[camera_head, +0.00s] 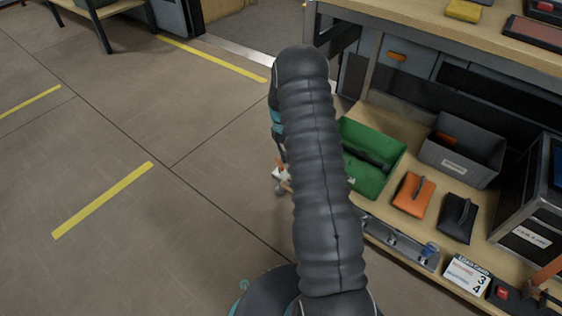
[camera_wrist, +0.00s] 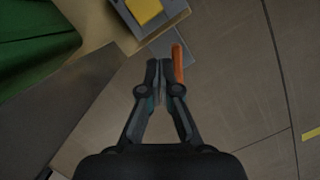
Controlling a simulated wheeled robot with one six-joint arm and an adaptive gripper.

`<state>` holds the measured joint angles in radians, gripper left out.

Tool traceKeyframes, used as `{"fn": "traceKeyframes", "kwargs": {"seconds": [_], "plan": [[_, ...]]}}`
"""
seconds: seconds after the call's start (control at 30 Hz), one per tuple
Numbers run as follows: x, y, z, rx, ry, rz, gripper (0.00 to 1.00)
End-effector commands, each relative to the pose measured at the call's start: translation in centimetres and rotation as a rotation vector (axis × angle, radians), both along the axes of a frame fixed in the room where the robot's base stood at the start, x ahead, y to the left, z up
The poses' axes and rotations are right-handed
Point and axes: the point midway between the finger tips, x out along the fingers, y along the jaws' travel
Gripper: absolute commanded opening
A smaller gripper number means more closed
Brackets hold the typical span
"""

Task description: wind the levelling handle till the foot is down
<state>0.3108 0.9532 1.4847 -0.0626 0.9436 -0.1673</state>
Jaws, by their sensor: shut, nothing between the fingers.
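An orange bar (camera_wrist: 178,62), which looks like the levelling handle's grip, stands just right of my gripper's fingertips in the wrist view. My gripper (camera_wrist: 159,66) is shut and empty, with the bar outside its fingers; I cannot tell whether they touch. A grey part (camera_wrist: 172,46) shows behind the bar. In the head view my arm hides most of this spot; only a small white and orange piece (camera_head: 281,171) shows at its left edge, and I cannot tell what it is. The foot cannot be made out.
In the head view a bench shelf on the right holds a green crate (camera_head: 388,188), a grey bin (camera_head: 455,160), an orange case (camera_head: 413,196) and a black case (camera_head: 457,218). A grey block with a yellow piece (camera_wrist: 146,10) shows in the wrist view. The floor (camera_head: 130,130) at left is open.

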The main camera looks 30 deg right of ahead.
Motion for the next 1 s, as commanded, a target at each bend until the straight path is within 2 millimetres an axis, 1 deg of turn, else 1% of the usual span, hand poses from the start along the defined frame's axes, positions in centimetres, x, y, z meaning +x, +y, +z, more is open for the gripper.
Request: {"fn": "traceKeyframes", "kwargs": {"seconds": [0.03, 0.3, 0.43, 0.57, 0.67, 0.7, 0.73, 0.77, 0.8, 0.87, 0.97, 1.0], "plan": [[0.3, 0.0, 1.0, -0.001, -0.003, 0.000, 0.00], [1.5, -0.2, 6.1, 0.000, -0.003, 0.000, 0.00], [1.9, -0.3, 8.1, 0.000, -0.003, 0.000, 0.00], [2.2, -0.3, 9.3, 0.000, -0.001, 0.000, 0.00], [2.3, -0.3, 10.3, 0.000, -0.002, 0.000, 0.23], [2.5, -0.3, 11.3, -0.003, -0.011, 0.001, 0.33], [2.4, -0.2, 11.8, -0.003, -0.013, 0.001, 0.38], [2.3, -0.1, 12.6, -0.004, -0.015, 0.003, 0.38], [1.7, 0.2, 13.3, -0.001, -0.013, 0.003, 0.38], [0.9, 0.7, 14.0, 0.001, -0.028, 0.005, 0.38], [-0.2, 1.4, 14.2, 0.001, -0.081, 0.019, 0.38], [-0.5, 1.7, 14.0, 0.001, -0.107, 0.026, 0.38]]}}
